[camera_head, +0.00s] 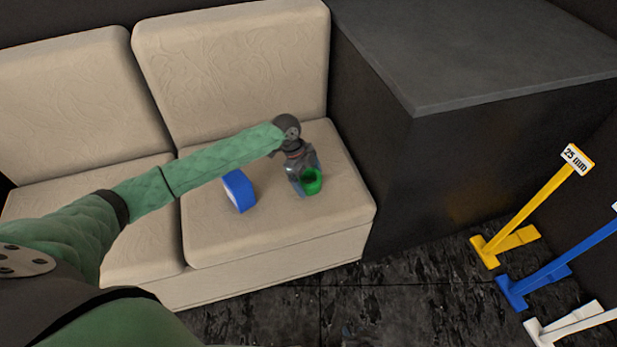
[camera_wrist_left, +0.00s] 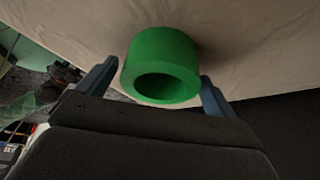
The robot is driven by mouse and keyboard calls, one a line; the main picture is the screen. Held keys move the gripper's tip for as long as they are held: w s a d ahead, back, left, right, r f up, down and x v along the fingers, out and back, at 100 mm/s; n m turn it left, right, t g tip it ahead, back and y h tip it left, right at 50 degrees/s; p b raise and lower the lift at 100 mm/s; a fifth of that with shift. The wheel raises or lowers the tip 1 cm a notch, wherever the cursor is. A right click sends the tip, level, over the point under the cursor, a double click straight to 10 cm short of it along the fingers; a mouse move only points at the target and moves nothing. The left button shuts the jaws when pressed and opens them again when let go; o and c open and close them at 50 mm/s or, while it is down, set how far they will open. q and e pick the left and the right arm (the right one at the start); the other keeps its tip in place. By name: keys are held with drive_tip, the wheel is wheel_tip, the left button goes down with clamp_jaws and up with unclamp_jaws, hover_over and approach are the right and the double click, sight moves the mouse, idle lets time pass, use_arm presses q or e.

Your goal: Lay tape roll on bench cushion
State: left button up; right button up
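A green tape roll (camera_head: 311,181) is at the right seat cushion (camera_head: 342,205) of the beige bench, near its front right part. My left gripper (camera_head: 305,178) reaches down from the left, with its fingers around the roll. In the left wrist view, the green roll (camera_wrist_left: 162,68) is between the two spread fingertips (camera_wrist_left: 160,75), with narrow gaps showing at its sides. Its hole faces the camera, and the cushion is close behind it. A blue tape roll (camera_head: 239,190) stands on the same cushion to the left. My right gripper is out of view.
A dark box-like counter (camera_head: 470,60) stands right of the bench. Yellow (camera_head: 528,215), blue (camera_head: 560,265) and white (camera_head: 575,322) stands are on the dark floor at right. The front left of the right cushion is clear.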

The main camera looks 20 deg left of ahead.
use_arm(q)
drive_tip(key=shift+r, duration=0.15)
drive_tip(key=shift+a+r, duration=0.1)
drive_tip(key=shift+r, duration=0.2)
drive_tip(key=v, duration=1.1)
drive_tip(key=shift+r+p, duration=0.15)
drive_tip(key=shift+p, duration=0.2)
drive_tip(key=shift+w+a, duration=0.1)
